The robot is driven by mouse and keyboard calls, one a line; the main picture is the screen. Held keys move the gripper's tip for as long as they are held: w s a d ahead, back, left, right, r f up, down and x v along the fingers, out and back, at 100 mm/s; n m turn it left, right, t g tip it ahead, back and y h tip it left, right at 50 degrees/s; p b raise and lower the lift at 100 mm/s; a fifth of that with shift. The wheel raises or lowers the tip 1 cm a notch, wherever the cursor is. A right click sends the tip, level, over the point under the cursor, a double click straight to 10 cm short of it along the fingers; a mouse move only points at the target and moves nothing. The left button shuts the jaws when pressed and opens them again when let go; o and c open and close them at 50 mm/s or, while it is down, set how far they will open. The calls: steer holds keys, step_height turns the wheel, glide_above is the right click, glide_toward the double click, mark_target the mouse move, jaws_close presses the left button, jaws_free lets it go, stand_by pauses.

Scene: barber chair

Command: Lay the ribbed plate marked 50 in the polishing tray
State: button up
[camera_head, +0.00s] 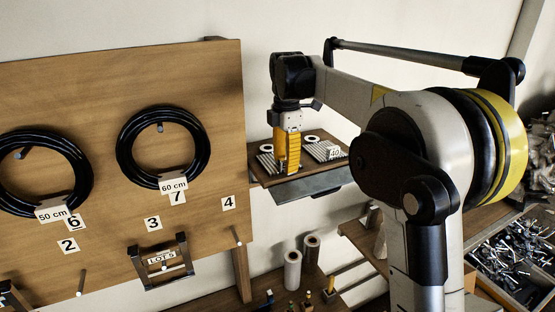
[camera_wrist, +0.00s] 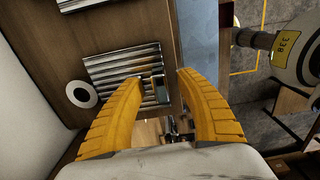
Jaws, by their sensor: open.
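My gripper (camera_head: 287,170) is open, its yellow fingers pointing down at a small wooden shelf (camera_head: 262,178). In the wrist view my gripper (camera_wrist: 158,80) has its fingers spread, with a ribbed metal plate (camera_wrist: 115,66) beyond and partly between the tips. A small block stands at this plate's edge; I cannot read a number on it. A second ribbed plate (camera_head: 322,148) on the shelf has a tag reading 40. The plate near my fingers (camera_head: 265,160) is partly hidden by them in the head view. No plate marked 50 can be read, and I cannot identify the polishing tray.
A white ring (camera_wrist: 81,94) lies beside the near plate. A wooden board (camera_head: 100,90) with coiled black hoses (camera_head: 163,112) stands left of the shelf. Below are rolls (camera_head: 292,270) on a lower bench. A bin of metal parts (camera_head: 515,255) is at right.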

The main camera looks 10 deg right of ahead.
jaws_close()
steer(key=shift+r, duration=0.1)
